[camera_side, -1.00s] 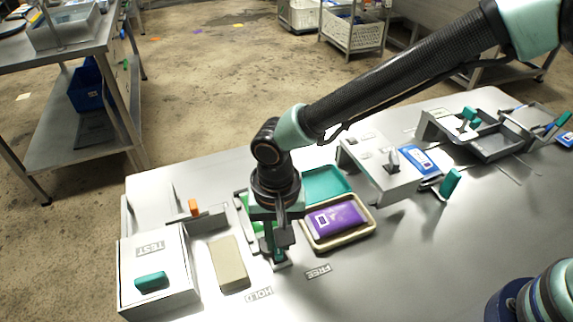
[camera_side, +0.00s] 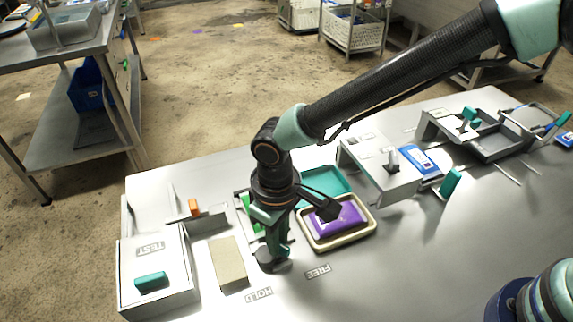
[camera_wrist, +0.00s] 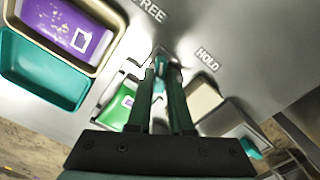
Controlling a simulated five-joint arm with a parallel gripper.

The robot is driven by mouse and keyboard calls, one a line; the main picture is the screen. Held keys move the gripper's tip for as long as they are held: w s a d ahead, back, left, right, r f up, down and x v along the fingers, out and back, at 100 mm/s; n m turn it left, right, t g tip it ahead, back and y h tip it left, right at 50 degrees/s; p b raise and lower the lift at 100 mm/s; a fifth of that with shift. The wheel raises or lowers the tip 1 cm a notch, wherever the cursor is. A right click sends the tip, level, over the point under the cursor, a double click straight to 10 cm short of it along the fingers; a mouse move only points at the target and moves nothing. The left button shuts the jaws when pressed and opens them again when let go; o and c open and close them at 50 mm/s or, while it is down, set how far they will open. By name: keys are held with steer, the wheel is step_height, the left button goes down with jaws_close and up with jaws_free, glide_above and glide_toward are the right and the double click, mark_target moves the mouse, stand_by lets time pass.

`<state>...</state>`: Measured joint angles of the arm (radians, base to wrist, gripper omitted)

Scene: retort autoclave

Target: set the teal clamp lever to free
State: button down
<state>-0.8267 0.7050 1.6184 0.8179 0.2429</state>
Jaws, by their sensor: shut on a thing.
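The teal clamp lever (camera_wrist: 160,60) shows in the wrist view as a small teal piece between my fingertips, on a pale base. My gripper (camera_wrist: 158,76) points down and is shut on it. In the side view my gripper (camera_side: 274,250) is low over the bench and hides most of the lever. The FREE label (camera_side: 318,271) lies right of it and the HOLD label (camera_side: 259,294) in front. In the wrist view the lever sits between the FREE label (camera_wrist: 150,10) and the HOLD label (camera_wrist: 207,60). I cannot tell its exact angle.
A cream tray with a purple pack (camera_side: 342,220) stands close right of my gripper. A teal tray (camera_side: 326,182), a green pack (camera_side: 250,215) and a beige block (camera_side: 229,264) are near. A TEST box (camera_side: 155,262) stands left. The front bench is clear.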

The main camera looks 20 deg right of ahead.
steer(key=shift+n, duration=1.2)
steer(key=c, duration=0.8)
jaws_free()
steer(key=shift+r, duration=0.15)
step_height(320, 180, up, 12)
steer(key=shift+f, duration=0.1)
